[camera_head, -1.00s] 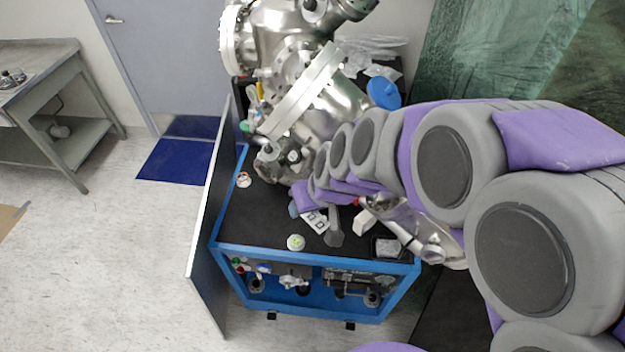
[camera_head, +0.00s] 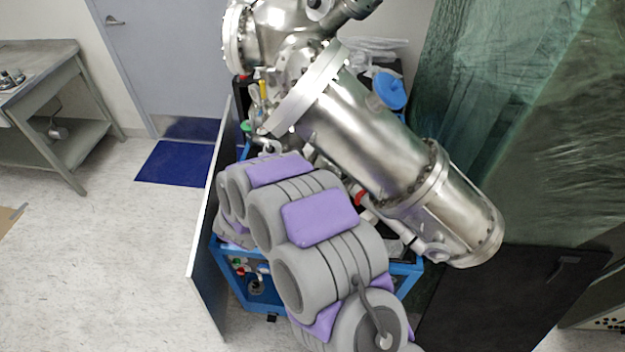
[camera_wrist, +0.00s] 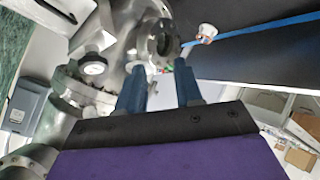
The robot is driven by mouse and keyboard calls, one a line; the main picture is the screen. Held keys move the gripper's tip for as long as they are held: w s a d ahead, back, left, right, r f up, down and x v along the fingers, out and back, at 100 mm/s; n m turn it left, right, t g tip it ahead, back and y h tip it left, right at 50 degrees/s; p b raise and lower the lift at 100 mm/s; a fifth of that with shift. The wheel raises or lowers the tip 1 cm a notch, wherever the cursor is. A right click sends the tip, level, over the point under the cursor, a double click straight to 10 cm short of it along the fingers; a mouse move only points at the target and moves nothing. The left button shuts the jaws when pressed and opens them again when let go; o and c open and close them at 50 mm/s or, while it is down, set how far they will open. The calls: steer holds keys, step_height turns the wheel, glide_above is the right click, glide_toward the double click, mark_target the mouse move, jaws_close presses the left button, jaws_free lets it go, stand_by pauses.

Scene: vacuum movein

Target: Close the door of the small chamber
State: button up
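The steel vacuum chamber (camera_head: 365,135) slants across the cart in the head view, with a wide flange ring (camera_head: 305,88) at its upper left. In the wrist view, steel chamber parts (camera_wrist: 85,85) fill the left and middle. A round flanged port with a dark centre (camera_wrist: 162,42) lies just beyond my fingertips. I cannot tell which part is the small chamber's door, or whether it is open. My gripper (camera_wrist: 160,80) has two blue fingers apart, with nothing visibly held between them. In the head view my arm hides the gripper.
A blue-framed cart (camera_head: 400,275) carries the chamber. A thin upright panel (camera_head: 208,245) stands along its left side. A white knob (camera_wrist: 207,31) is right of my fingers. Green plastic sheeting (camera_head: 500,90) hangs at right.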

steer(key=s+d+f+n+t+h, duration=0.2)
steer(key=d+f+t+h, duration=0.1)
steer(key=d+f+h, duration=0.15)
steer(key=n+t+h+b, duration=0.1)
steer(key=n+t+h, duration=0.2)
glide_toward(334, 172)
steer(key=w+a, duration=0.2)
steer(key=w, duration=0.5)
steer(key=shift+w+f, duration=0.1)
steer(key=shift+f, duration=0.35)
jaws_close()
stand_by(0.9)
